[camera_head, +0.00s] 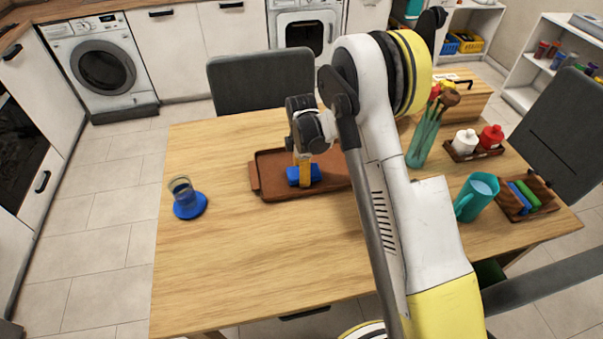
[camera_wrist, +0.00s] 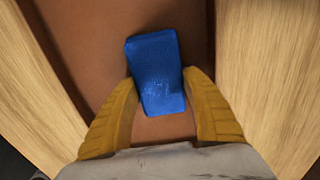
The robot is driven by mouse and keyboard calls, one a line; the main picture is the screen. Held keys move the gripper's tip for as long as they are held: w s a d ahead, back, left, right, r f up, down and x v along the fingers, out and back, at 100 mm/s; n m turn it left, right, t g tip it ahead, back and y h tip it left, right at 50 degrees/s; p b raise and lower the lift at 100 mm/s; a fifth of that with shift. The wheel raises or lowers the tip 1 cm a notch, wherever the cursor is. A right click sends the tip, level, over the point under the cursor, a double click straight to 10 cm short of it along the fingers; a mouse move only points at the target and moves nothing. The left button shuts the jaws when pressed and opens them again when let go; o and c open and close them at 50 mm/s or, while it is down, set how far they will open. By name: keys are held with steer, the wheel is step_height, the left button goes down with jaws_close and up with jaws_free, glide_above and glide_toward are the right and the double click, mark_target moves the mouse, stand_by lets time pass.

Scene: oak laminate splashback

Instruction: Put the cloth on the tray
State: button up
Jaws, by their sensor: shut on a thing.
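The blue cloth (camera_head: 315,173) is a folded block at the brown tray (camera_head: 279,184), in the middle of the table. My gripper (camera_head: 305,180) points down over the tray, with its yellow fingers shut on the cloth. In the wrist view the cloth (camera_wrist: 157,75) sits between the two yellow fingertips (camera_wrist: 160,85), with the tray's brown floor (camera_wrist: 105,35) behind it. I cannot tell whether the cloth touches the tray floor. My arm hides the tray's right part in the head view.
To the right are a teal vase (camera_head: 423,142), a teal pitcher (camera_head: 476,196), a bottle caddy (camera_head: 474,152) and a sponge holder (camera_head: 526,203). The front left of the table (camera_head: 240,260) is clear.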

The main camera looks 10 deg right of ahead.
steer(key=shift+f, duration=0.2)
steer(key=o, duration=1.3)
steer(key=shift+r, duration=0.1)
steer(key=s+d+r+m+t+p, duration=0.1)
steer(key=s+r+m+p, duration=0.2)
steer(key=r, duration=1)
steer(key=s+d+r+m+t+p, duration=0.1)
steer(key=s+r+m, duration=0.3)
steer(key=r, duration=1)
steer(key=s+r+m+t, duration=0.1)
steer(key=s+m, duration=0.2)
steer(key=s, duration=0.4)
steer(key=s+d+r+m+t, duration=0.1)
steer(key=s+r+m+t, duration=0.1)
steer(key=s+m, duration=0.2)
steer(key=s+r+m+t, duration=0.2)
steer(key=s+m, duration=0.2)
steer(key=s, duration=0.6)
steer(key=shift+s+d+r, duration=0.2)
steer(key=shift+d+r, duration=0.05)
steer(key=shift+d, duration=0.1)
